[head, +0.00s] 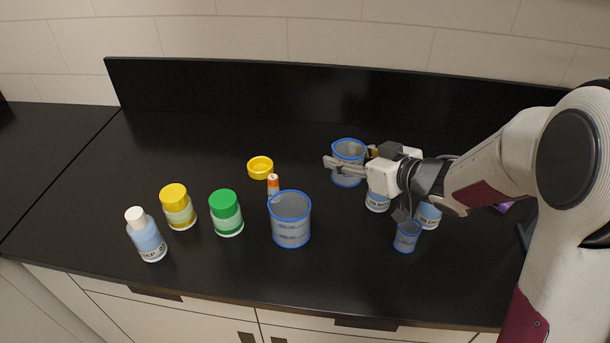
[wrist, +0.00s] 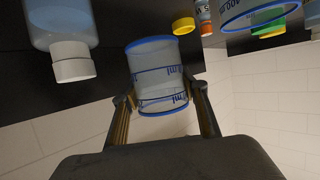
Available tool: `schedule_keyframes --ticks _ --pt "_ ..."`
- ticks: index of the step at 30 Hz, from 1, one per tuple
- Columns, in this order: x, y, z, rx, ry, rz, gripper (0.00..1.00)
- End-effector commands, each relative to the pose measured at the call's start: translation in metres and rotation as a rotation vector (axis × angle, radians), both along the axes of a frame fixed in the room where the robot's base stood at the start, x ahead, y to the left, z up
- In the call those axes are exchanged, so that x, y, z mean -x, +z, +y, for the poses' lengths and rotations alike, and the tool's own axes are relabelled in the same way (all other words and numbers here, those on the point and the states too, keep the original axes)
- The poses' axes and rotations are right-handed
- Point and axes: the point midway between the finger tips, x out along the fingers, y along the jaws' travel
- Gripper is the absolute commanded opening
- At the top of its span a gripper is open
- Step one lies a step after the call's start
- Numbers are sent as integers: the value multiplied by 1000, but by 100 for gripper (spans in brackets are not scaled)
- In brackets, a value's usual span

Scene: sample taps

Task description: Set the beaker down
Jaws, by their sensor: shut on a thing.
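A clear beaker with blue rims (head: 347,178) is at the back of the counter, held in my gripper (head: 343,165). In the wrist view the beaker (wrist: 157,75) sits between the two fingers of my gripper (wrist: 160,100), one finger on each side. It looks upright in the head view. A finger crosses in front of its wall there, hiding part of it. I cannot tell whether its base touches the black counter (head: 200,150).
A larger beaker (head: 290,222), an orange-capped tube (head: 273,183) and a yellow ring-shaped piece (head: 260,167) stand left. Green-lidded (head: 226,212), yellow-lidded (head: 177,207) and white-capped (head: 146,237) containers stand farther left. A small beaker (head: 407,237) and labelled bottles (head: 377,202) are beneath my arm.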

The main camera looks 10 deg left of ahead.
Motion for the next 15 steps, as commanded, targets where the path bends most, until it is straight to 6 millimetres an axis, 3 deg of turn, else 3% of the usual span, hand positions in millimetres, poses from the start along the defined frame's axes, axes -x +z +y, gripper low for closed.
schedule_keyframes --ticks 6,15 --pt "-48 3 30 0 -85 -1 27" --pt "-87 2 70 0 -177 0 27"
